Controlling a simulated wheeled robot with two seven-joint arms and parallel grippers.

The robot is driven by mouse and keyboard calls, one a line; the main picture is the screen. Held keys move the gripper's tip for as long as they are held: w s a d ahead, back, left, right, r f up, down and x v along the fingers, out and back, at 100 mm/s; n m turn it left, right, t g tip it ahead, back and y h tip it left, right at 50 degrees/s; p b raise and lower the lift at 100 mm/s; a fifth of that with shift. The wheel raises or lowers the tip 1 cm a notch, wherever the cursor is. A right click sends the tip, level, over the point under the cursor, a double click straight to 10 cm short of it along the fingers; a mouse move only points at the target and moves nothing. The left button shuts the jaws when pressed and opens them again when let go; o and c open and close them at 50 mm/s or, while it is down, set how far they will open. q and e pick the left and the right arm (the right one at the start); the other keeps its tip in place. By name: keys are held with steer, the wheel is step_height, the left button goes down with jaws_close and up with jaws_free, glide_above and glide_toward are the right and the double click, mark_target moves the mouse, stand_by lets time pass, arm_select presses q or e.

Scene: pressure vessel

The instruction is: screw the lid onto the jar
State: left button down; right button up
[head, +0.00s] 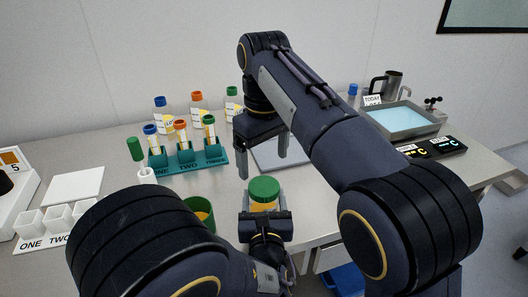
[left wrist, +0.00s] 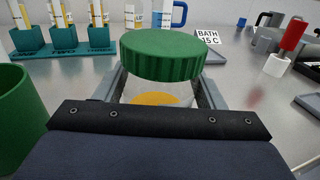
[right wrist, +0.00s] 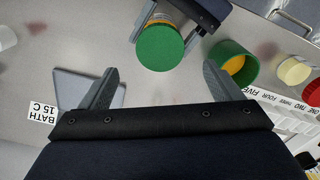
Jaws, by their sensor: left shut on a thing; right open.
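The jar (left wrist: 158,92) is clear with yellow-orange contents. The green ribbed lid (head: 264,189) sits on the jar's mouth and looks level; I cannot tell how tight it is. My left gripper (head: 265,214) is shut around the jar's body, below the lid. The lid fills the middle of the left wrist view (left wrist: 161,55) and shows from above in the right wrist view (right wrist: 160,47). My right gripper (head: 265,160) is open and empty, above and behind the lid, apart from it. Its two fingers show wide apart in the right wrist view (right wrist: 165,90).
A green cup with yellow inside (head: 199,208) stands just left of the jar. A teal rack (head: 187,157) with tubes is behind it. Capped bottles (head: 199,108) stand at the back. A grey plate (head: 270,158) lies beneath my right gripper. A water bath (head: 400,119) is at right.

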mark_target(264, 186)
step_height(264, 186, down, 7)
steer(key=shift+f, duration=0.1)
stand_by(0.3)
steer(key=c, duration=1.2)
steer(key=o, duration=1.2)
step_height(264, 186, up, 12)
